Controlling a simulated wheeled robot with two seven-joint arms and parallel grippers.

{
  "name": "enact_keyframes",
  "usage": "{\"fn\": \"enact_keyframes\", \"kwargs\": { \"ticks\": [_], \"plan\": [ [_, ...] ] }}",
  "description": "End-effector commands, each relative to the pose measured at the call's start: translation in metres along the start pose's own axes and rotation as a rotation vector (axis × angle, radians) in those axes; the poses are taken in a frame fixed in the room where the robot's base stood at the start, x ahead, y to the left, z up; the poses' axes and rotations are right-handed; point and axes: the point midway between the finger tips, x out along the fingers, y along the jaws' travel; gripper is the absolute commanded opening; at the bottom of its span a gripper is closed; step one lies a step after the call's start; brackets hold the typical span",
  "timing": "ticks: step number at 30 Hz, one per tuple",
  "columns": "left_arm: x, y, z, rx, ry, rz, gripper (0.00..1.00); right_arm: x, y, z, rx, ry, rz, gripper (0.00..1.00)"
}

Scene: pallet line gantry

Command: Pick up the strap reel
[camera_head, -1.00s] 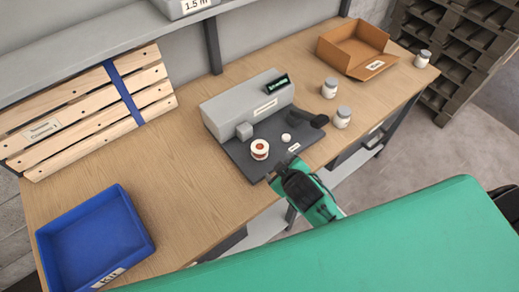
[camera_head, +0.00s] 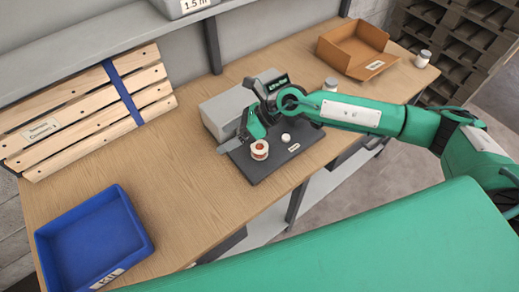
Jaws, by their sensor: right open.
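The strap reel (camera_head: 259,150), a small white spool with a red centre, sits on the dark base plate (camera_head: 272,170) of the grey machine. My right gripper (camera_head: 236,144) is over the plate, just to the upper left of the reel. It is open, with nothing seen in it. Whether a finger touches the reel cannot be told. My right arm comes in from the right and hides part of the machine (camera_head: 222,110). My left gripper is not in view.
A small white knob (camera_head: 286,138) is beside the reel on the plate. A blue bin (camera_head: 95,240) stands at the front left and a brown open box (camera_head: 352,48) at the back right. White jars (camera_head: 330,86) stand right of the machine. The wooden table (camera_head: 170,190) is clear between bin and machine.

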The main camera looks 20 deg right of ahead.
Motion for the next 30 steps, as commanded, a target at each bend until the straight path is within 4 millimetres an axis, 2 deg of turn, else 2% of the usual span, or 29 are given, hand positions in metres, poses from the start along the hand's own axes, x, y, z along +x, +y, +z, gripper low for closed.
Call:
{"fn": "enact_keyframes", "kwargs": {
  "ticks": [1, 6, 9, 12, 15, 24, 30],
  "plan": [
    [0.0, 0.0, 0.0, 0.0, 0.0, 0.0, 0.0, -0.016, -0.019, -0.015, -0.071, 0.111, -0.049, 0.79],
    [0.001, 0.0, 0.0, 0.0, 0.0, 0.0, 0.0, -0.066, -0.064, -0.058, -0.214, 0.412, -0.162, 0.79],
    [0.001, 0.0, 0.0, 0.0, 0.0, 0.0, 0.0, -0.087, -0.08, -0.07, -0.248, 0.514, -0.201, 0.79],
    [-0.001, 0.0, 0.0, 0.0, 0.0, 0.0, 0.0, -0.096, -0.087, -0.078, -0.263, 0.565, -0.219, 0.79],
    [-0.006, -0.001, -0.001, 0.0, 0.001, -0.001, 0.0, -0.09, -0.092, -0.084, -0.265, 0.578, -0.221, 0.79],
    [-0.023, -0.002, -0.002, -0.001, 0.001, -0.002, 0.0, -0.042, -0.106, -0.112, -0.263, 0.576, -0.22, 0.79],
    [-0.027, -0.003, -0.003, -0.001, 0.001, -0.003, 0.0, -0.029, -0.112, -0.12, -0.265, 0.573, -0.221, 0.79]
  ]
}}
